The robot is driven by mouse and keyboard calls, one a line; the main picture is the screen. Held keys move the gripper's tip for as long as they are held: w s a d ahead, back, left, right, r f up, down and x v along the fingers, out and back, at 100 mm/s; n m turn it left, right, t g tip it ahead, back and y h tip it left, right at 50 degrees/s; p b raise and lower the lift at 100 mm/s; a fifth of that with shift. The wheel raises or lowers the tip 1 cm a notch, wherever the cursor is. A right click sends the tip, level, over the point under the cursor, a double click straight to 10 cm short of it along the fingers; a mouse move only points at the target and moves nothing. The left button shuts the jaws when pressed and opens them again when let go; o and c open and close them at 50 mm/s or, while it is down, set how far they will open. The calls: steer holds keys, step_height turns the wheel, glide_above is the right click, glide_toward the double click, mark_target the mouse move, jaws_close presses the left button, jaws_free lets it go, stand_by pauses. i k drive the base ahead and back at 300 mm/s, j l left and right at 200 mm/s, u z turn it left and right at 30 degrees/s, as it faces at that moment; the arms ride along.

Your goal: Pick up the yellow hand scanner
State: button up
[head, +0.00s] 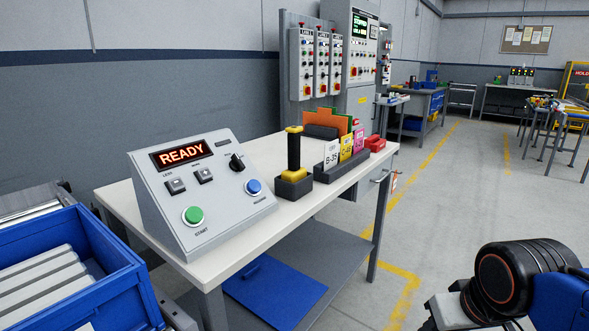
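A yellow and black hand scanner (294,152) stands upright in a dark grey holder (294,188) on the white workbench (233,257). Its black handle points up, with a yellow cap on top and a yellow lower part seated in the holder. Its lowest part is hidden inside the holder. Part of my arm (520,280) shows at the lower right, well apart from the bench. My gripper's fingers do not show.
A grey control console (205,190) reading READY is left of the scanner. Card holders with coloured cards (345,147) and a red item (375,143) are to its right. A blue crate (110,265) stands at lower left. The floor right of the bench is clear.

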mark_target(294, 173)
steer(key=l+u, duration=0.35)
steer(key=l, duration=0.35)
steer(key=l+u, duration=0.35)
steer(key=l, duration=0.4)
